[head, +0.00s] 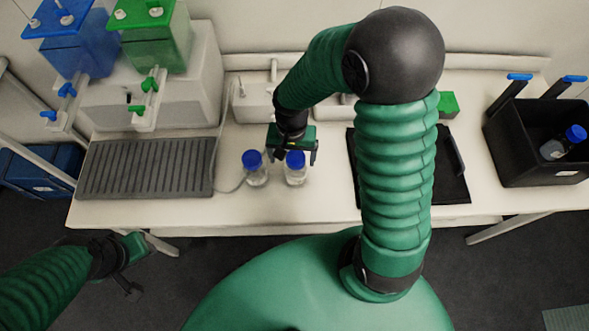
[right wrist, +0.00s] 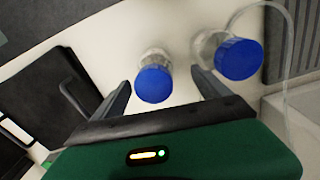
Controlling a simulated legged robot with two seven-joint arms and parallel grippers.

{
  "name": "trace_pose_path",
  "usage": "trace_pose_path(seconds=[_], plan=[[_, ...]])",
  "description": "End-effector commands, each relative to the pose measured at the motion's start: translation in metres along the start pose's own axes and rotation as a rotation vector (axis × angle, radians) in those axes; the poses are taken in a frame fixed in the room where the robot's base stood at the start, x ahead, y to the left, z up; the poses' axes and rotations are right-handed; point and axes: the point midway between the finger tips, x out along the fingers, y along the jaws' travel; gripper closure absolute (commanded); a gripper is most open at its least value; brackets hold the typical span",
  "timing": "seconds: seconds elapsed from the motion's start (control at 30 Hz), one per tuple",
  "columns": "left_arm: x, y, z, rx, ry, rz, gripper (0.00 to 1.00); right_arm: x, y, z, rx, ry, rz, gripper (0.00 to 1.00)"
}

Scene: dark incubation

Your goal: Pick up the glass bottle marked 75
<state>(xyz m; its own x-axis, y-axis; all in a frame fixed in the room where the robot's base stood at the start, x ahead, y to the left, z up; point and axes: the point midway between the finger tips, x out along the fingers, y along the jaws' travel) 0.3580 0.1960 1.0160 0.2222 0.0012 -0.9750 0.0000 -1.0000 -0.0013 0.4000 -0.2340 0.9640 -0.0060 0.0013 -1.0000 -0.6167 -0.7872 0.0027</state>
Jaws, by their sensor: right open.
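Two clear glass bottles with blue caps stand upright on the white bench, side by side. The right bottle (head: 296,177) is under my right gripper (head: 292,149); the left bottle (head: 257,178) is just beside it. In the right wrist view, the right bottle (right wrist: 153,79) shows between the open fingers of my right gripper (right wrist: 161,80), and the left bottle (right wrist: 239,58) is outside them, near one finger. No number is readable on either. My left gripper (head: 128,266) hangs at the lower left, away from the bench; its opening is unclear.
A grey ribbed mat (head: 147,168) lies to the left, below blue (head: 72,50) and green (head: 152,45) tanks with taps. A black tray (head: 455,182) lies to the right, partly behind my arm. A black bin (head: 510,156) at far right holds another blue-capped bottle (head: 560,146).

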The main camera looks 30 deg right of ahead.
Motion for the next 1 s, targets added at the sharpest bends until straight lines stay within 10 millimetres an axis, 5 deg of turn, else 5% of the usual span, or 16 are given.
trace_pose_path(seconds=[0.23, 0.5, 1.0], plan=[[-0.003, 0.000, -0.001, 0.000, 0.000, 0.000, 0.64, 0.042, 0.007, -0.005, 0.000, -0.004, 0.002, 0.14], [-0.003, 0.000, -0.001, 0.000, 0.000, 0.000, 0.64, 0.048, 0.007, -0.006, 0.000, -0.001, 0.000, 0.14], [-0.003, 0.000, -0.001, 0.000, 0.000, 0.000, 0.64, 0.048, 0.007, -0.007, 0.000, -0.001, 0.000, 0.78]])
